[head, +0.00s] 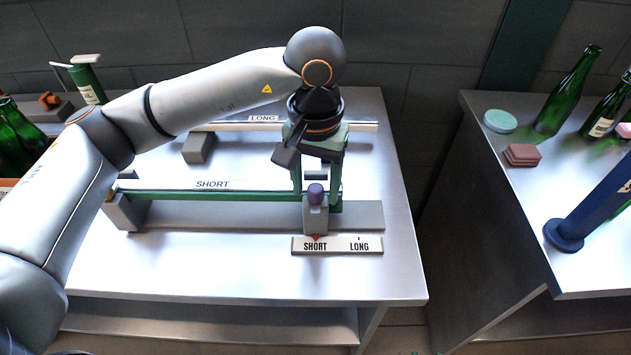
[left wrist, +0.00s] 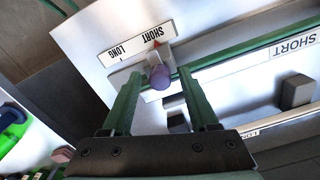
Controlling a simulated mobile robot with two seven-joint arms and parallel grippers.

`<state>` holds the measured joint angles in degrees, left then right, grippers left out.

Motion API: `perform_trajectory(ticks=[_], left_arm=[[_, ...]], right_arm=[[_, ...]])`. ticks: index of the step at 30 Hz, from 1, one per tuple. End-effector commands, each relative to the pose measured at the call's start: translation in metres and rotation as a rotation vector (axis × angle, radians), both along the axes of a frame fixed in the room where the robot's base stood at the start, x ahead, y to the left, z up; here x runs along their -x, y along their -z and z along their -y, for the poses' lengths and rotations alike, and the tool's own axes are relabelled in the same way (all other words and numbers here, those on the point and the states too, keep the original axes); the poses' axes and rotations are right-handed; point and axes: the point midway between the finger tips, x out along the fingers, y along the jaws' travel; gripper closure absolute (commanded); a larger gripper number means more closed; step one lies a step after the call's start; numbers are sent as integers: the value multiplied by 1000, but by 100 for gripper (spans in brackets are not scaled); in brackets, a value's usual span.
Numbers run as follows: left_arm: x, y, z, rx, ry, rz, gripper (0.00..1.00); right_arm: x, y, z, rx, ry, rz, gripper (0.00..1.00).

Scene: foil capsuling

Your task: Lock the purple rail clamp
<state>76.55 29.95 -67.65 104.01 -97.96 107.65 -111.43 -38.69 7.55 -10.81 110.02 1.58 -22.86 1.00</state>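The purple rail clamp is a grey block (head: 316,217) topped by a purple knob (head: 316,193). It sits near the right end of the front rail (head: 220,196), with a red pointer at SHORT on the label plate (head: 337,246). My left gripper (head: 317,203) points down over the clamp, its green fingers open and apart. In the left wrist view the purple knob (left wrist: 160,77) lies between the two fingertips (left wrist: 159,75), with a gap visible on each side. Whether the knob is locked cannot be told. My right gripper is not in view.
A second rail marked LONG (head: 225,125) lies behind, with a grey block (head: 199,148) in front of it. Green bottles stand at far left. The right table (head: 480,120) holds more bottles (head: 568,92), a reddish block (head: 522,154) and a blue post (head: 590,217). A gap separates the tables.

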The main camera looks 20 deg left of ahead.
Motion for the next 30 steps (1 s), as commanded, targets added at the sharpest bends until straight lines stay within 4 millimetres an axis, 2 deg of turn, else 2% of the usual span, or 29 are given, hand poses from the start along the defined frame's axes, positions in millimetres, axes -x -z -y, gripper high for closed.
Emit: perform_trajectory(ticks=[2,15,30], left_arm=[[0,0,0,0,-1,0,50],[0,0,0,0,-1,0,100],[0,0,0,0,-36,1,100]], right_arm=[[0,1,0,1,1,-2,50],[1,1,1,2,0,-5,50],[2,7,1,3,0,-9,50]])
